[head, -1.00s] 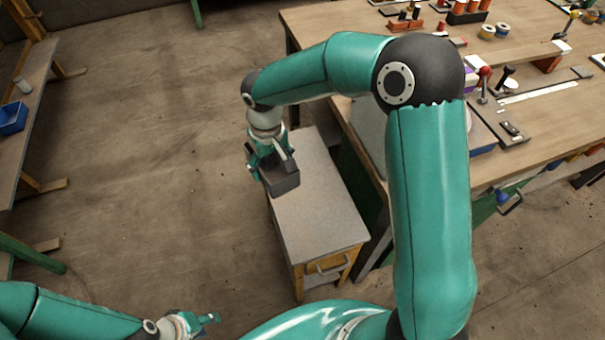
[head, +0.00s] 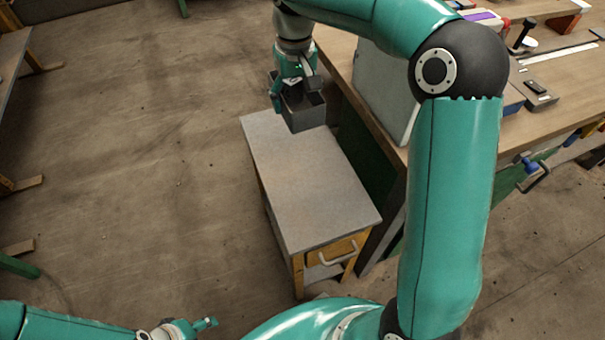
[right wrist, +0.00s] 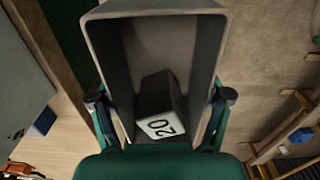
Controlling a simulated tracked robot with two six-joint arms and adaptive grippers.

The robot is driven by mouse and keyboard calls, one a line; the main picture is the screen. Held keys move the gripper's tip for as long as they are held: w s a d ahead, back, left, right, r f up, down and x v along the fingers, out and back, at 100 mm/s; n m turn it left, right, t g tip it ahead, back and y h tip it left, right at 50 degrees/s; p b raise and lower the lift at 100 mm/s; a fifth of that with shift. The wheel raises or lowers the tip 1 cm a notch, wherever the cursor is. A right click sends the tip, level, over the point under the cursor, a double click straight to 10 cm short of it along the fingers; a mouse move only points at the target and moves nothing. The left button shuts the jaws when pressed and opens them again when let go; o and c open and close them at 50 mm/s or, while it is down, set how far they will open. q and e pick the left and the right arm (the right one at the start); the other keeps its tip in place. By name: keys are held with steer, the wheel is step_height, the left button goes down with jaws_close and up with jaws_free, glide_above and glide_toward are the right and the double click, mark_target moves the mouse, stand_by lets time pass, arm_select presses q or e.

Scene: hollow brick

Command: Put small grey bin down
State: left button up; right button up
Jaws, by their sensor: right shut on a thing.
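The small grey bin (head: 306,114) is in my right gripper (head: 296,84), at the far end of the low cabinet's grey top (head: 310,190). I cannot tell whether its base touches the top. In the right wrist view the open bin (right wrist: 205,22) sits between the two fingers of the right gripper (right wrist: 161,97). A dark block (right wrist: 162,105) with a white label reading 20 lies inside it. My left gripper (head: 205,324) is low at the left, away from the bin; its jaws are too small to read.
The near part of the cabinet top is bare. A large workbench (head: 350,50) with tools stands close on the right, with a grey panel-like object (head: 385,90) at its near edge. Open floor (head: 150,150) lies to the left. Another bench (head: 12,50) is at the far left.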

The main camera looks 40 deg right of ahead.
mark_target(302, 162)
steer(key=shift+s+d+f+b, duration=0.15)
steer(key=shift+d+f+b, duration=0.05)
steer(key=shift+d+b, duration=0.35)
steer(key=shift+d+f, duration=0.1)
steer(key=shift+f, duration=0.25)
step_height(302, 162, down, 19)
steer(key=b, duration=0.4)
steer(key=shift+r+b, duration=0.1)
steer(key=shift+b, duration=0.25)
arm_select(q)
step_height(302, 162, down, 7)
steer(key=shift+r, duration=0.15)
arm_select(e)
steer(key=o, duration=1.1)
steer(key=shift+s, duration=0.1)
steer(key=shift+r, duration=0.1)
